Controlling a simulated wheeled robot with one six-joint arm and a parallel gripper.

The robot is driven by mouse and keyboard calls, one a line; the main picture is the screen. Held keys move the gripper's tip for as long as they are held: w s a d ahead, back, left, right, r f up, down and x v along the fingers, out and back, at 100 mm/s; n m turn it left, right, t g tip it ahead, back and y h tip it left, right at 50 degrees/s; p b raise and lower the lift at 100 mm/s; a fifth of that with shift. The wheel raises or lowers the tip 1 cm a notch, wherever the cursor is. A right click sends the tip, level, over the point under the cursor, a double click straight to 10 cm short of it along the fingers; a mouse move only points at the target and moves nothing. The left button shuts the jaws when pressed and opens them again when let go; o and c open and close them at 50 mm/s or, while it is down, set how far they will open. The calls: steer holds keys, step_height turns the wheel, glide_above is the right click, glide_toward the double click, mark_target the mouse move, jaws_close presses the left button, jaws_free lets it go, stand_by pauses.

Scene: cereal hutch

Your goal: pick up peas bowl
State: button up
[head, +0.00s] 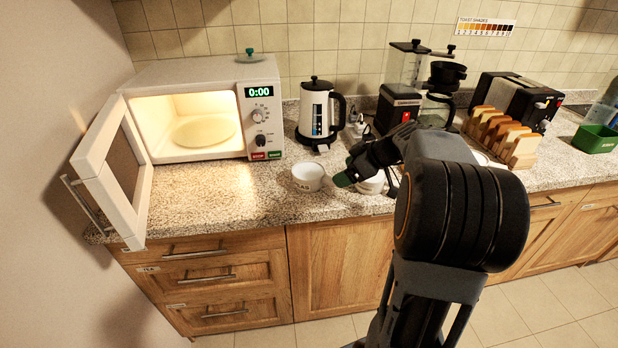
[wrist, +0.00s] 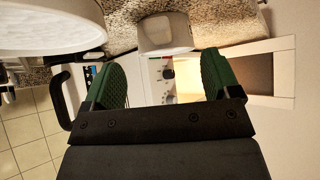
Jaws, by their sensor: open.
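Two small white bowls stand on the counter. One bowl (head: 308,178) is just left of my gripper (head: 344,178) and has a small dark marking on its front. The other bowl (head: 371,185) is partly hidden behind my gripper. I cannot read which one is the peas bowl. In the wrist view my gripper (wrist: 162,82) is open, with green pads apart and nothing between them. A white bowl (wrist: 166,32) shows beyond the pads, and a larger, closer white bowl (wrist: 50,25) fills the upper left.
A lit microwave (head: 190,75) stands at left with its door (head: 112,165) wide open. A kettle (head: 316,112), coffee maker (head: 410,90), toast rack (head: 500,135), toaster (head: 515,100) and green box (head: 596,138) line the counter. The granite counter (head: 215,200) is clear before the microwave.

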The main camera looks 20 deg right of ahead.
mark_target(329, 178)
steer(key=shift+p+x, duration=0.4)
steer(key=shift+x, duration=3.1)
steer(key=shift+r, duration=0.1)
jaws_close()
